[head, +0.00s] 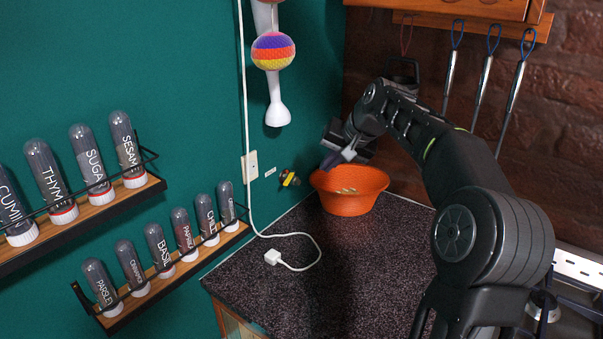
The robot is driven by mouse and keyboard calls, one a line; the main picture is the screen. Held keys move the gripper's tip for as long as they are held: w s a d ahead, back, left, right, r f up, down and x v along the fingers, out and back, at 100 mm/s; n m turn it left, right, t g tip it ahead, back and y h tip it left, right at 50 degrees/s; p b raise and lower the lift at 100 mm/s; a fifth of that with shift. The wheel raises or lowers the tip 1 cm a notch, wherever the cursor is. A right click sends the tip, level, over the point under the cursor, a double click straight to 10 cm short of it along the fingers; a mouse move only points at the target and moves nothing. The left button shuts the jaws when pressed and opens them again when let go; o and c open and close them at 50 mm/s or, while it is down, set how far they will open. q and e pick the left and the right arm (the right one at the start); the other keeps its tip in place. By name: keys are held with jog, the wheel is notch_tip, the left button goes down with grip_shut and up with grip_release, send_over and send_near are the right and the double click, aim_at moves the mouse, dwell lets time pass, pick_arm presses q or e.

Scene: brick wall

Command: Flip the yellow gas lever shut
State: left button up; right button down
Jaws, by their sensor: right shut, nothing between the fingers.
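The yellow gas lever (288,179) is small and sits low on the teal wall, just left of the orange bowl. It is too small here to tell its exact angle. My right gripper (331,163) is shut and empty. It is to the right of the lever, above the orange bowl's rim, and appears apart from the lever. My right arm reaches in from the lower right. My left gripper is not in view.
An orange bowl (347,203) stands on the dark speckled counter (310,285) in the corner. A white cable with a plug (272,257) lies on the counter. Spice racks (92,212) hang on the left wall, and utensils (484,92) hang at right.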

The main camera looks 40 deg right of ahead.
aim_at(289, 178)
jog(key=w+a+f+p, duration=0.2)
jog(key=w+f+p, duration=0.2)
jog(key=w+f, duration=0.4)
jog(key=shift+w+a, duration=0.2)
jog(key=shift+w, duration=0.35)
jog(key=shift+a, duration=0.1)
